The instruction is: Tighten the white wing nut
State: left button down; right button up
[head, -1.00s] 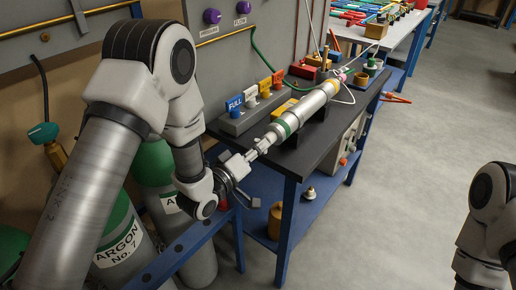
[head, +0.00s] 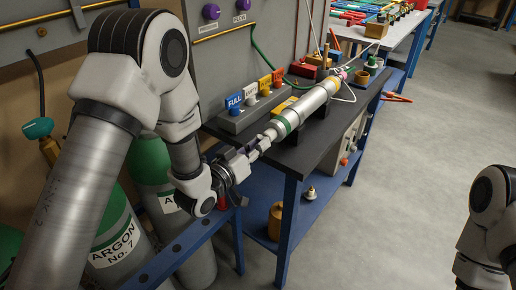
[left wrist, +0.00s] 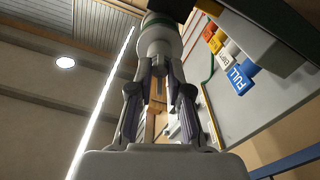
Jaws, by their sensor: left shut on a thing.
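A silver cylinder (head: 308,103) with a green band lies along the dark bench top, its narrow near end pointing at my left gripper. My left gripper (head: 246,156) is at that end, its fingers closed around a small piece in line with the cylinder, which I take as the white wing nut; the fingers mostly hide it. In the left wrist view my left gripper's fingers (left wrist: 159,92) stand on both sides of the end fitting, below the cylinder's pale collar (left wrist: 157,35). How far the nut is turned cannot be seen. My right gripper is out of view.
A grey block with coloured tags, one a blue FULL tag (head: 234,101), stands behind the cylinder. The bench's blue frame (head: 288,230) and argon bottles (head: 118,240) are close to my left arm. Open floor (head: 385,220) lies to the right.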

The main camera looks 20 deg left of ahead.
pick_arm(q)
jog(key=shift+f+m+b, duration=0.1)
jog(key=shift+m+b, duration=0.3)
jog(key=shift+m, duration=0.9)
jog(key=c, duration=1.3)
grip_release()
jog(key=shift+s, duration=0.1)
jog(key=v, duration=0.7)
jog(key=shift+s+a, duration=0.15)
jog(key=shift+s, duration=0.05)
